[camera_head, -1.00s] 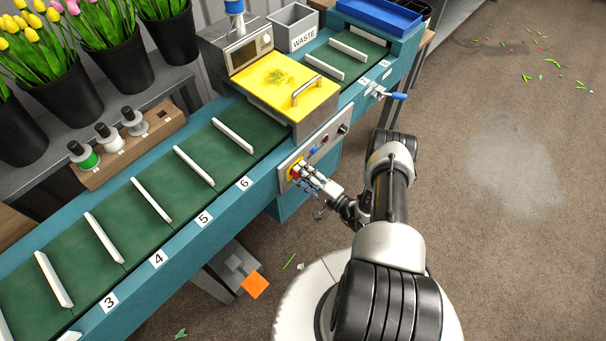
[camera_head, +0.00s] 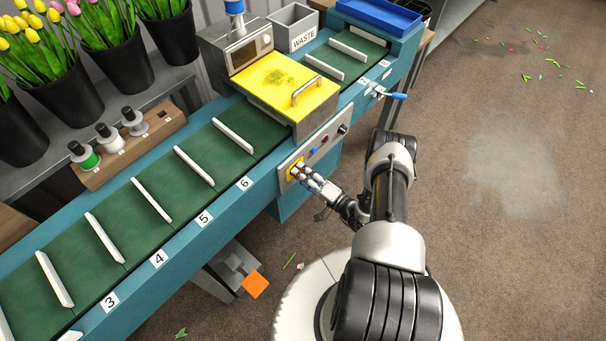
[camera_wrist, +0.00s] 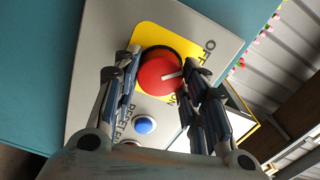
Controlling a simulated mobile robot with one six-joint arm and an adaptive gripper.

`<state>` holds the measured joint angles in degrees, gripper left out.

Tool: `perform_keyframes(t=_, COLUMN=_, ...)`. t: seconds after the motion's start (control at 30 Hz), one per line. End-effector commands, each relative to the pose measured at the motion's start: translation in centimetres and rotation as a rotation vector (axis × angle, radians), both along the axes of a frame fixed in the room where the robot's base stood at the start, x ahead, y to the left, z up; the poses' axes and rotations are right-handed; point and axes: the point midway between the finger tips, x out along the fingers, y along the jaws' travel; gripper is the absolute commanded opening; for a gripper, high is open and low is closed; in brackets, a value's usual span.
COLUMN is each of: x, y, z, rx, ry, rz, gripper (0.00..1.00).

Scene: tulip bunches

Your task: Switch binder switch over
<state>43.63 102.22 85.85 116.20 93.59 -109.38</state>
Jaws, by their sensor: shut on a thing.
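The binder switch is a round red knob (camera_wrist: 160,77) with a white mark, set on a yellow plate (camera_wrist: 150,36) lettered OFF and ON. Its white mark points right in the wrist view, between the two words. In the head view the switch's yellow plate (camera_head: 290,172) is on the grey panel at the front of the machine, largely covered by my fingers. My gripper (camera_wrist: 160,68) has its fingers on both sides of the red knob and is shut on it. It also shows in the head view (camera_head: 299,172), reaching the panel from the right.
A blue button (camera_wrist: 144,125) lies beside the knob on the grey panel (camera_wrist: 100,45). The yellow machine cover (camera_head: 285,85) with a handle is above the panel. The green conveyor (camera_head: 130,205) runs to the left. A blue-handled lever (camera_head: 394,96) sticks out at the right.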

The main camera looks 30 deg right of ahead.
Motion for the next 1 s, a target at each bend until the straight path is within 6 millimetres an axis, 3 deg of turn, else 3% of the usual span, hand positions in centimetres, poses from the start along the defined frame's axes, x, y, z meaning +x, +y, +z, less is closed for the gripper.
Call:
perform_keyframes(t=0.1, x=0.0, y=0.0, z=0.0, rx=-0.001, ry=0.001, rz=0.0, gripper=0.15)
perform_keyframes(t=0.13, x=0.0, y=0.0, z=0.0, rx=-0.001, ry=0.001, rz=0.0, gripper=0.4)
perform_keyframes(t=0.4, x=0.0, y=0.0, z=0.0, rx=0.0, ry=0.001, rz=0.0, gripper=0.58)
perform_keyframes(t=0.77, x=-0.2, y=-0.1, z=0.0, rx=0.001, ry=0.001, rz=-0.001, gripper=0.59)
perform_keyframes(t=1.0, x=-3.4, y=-1.4, z=0.0, rx=0.002, ry=0.003, rz=-0.006, gripper=0.59)
